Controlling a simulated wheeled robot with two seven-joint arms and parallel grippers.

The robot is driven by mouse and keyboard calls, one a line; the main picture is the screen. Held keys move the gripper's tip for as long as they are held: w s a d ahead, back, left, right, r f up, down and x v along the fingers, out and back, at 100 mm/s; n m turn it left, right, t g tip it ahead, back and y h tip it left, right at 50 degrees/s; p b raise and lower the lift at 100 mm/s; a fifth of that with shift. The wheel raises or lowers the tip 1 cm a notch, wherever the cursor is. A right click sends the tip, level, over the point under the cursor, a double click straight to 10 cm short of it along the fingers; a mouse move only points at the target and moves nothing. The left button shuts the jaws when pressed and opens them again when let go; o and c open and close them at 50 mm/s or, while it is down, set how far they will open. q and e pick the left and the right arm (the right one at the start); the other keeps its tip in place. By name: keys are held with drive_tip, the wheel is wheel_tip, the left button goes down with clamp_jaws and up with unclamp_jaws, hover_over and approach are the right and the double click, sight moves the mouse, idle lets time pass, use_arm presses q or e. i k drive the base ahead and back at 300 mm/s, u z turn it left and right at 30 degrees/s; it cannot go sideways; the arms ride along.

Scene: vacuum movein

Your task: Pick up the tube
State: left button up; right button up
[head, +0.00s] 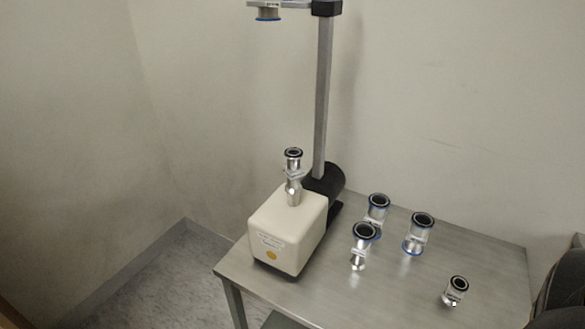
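Several short metal tube fittings with dark ring tops stand on the metal table (330,307). One tube (376,212) is at the back, one (418,233) is to its right, and one (360,250) is in front of them. A smaller tube (455,291) stands apart near the front right. Another metal fitting (293,177) stands upright on top of the cream-coloured pump (290,230). I cannot tell which one the task means. Neither gripper shows in the head view.
A grey upright post (323,100) rises behind the pump, with a blue-rimmed fitting (267,13) under its top arm. A black motor part (326,182) adjoins the pump. Walls stand behind and left. A dark shape fills the lower right edge. The table's front middle is clear.

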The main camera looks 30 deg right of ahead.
sight(364, 233)
drive_tip(key=z, duration=1.8)
drive_tip(key=k, duration=0.1)
drive_tip(key=i, duration=0.1)
drive_tip(key=u, duration=0.25)
